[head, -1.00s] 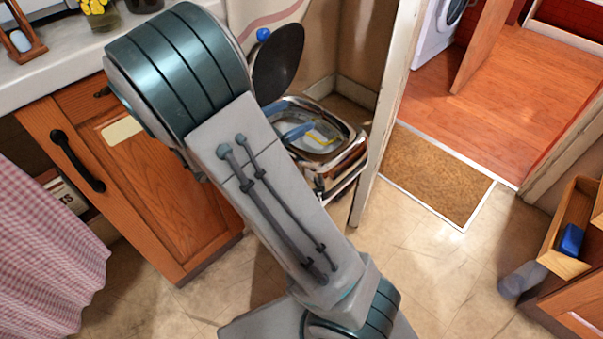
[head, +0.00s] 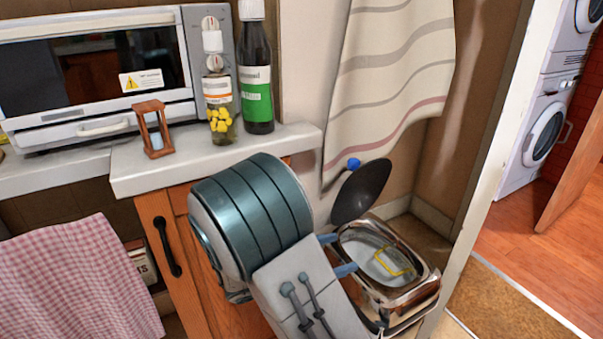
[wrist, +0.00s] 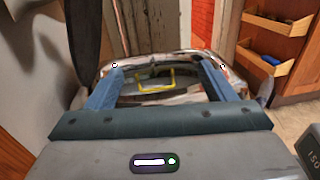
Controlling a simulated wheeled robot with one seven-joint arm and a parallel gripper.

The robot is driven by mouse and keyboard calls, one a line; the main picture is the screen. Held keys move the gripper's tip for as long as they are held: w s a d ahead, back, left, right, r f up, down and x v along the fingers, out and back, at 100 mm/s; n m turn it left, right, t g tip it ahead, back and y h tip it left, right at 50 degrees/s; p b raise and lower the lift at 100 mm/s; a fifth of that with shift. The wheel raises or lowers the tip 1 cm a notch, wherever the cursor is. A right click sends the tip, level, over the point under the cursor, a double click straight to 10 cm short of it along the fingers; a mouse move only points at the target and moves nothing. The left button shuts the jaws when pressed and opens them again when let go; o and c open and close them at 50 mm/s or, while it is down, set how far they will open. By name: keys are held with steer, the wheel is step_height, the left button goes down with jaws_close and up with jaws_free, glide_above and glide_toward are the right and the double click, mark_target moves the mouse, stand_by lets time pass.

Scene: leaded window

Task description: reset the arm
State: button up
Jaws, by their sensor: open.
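My gripper (wrist: 168,68) is open, with its two blue fingers apart and nothing seen held between them. In the head view the gripper (head: 346,254) shows at the left side of a shiny metal bin (head: 418,292), its fingers pointing over the opening. Part of it is hidden behind my arm. The bin's rim (wrist: 150,57) lies ahead of the fingers in the wrist view. A yellow wire-like piece (head: 396,264) shows inside the bin, and also between the fingers in the wrist view (wrist: 155,80). The bin's dark round lid (head: 361,192) stands raised behind it.
A worktop (head: 215,150) holds a toaster oven (head: 92,75), an hourglass (head: 154,130), a jar of yellow pieces (head: 219,105) and a dark bottle (head: 256,75). A striped towel (head: 392,80) hangs above the bin. A doorway with wooden floor (head: 500,235) is at right.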

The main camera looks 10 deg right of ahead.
steer(key=s+d+r+m+g+y+p, duration=0.3)
steer(key=s+r+m+y+p, duration=0.15)
steer(key=r+p, duration=0.25)
steer(key=s+d+r+m+g+y+p, duration=0.2)
steer(key=s+r+m+g+y+p, duration=0.15)
steer(key=s+r+m+p, duration=0.3)
steer(key=s+a+r+m+t+y+p, duration=0.2)
steer(key=r+m+y+p, duration=0.2)
steer(key=r+p, duration=0.4)
steer(key=s+a+r+m+t+y+p, duration=0.2)
steer(key=r+m+y+p, duration=0.3)
steer(key=r+p, duration=0.4)
step_height(320, 180, up, 4)
steer(key=shift+s+a+r+m+t+y, duration=0.2)
steer(key=shift+s+a+m+t+y, duration=0.1)
steer(key=shift+a+t, duration=0.4)
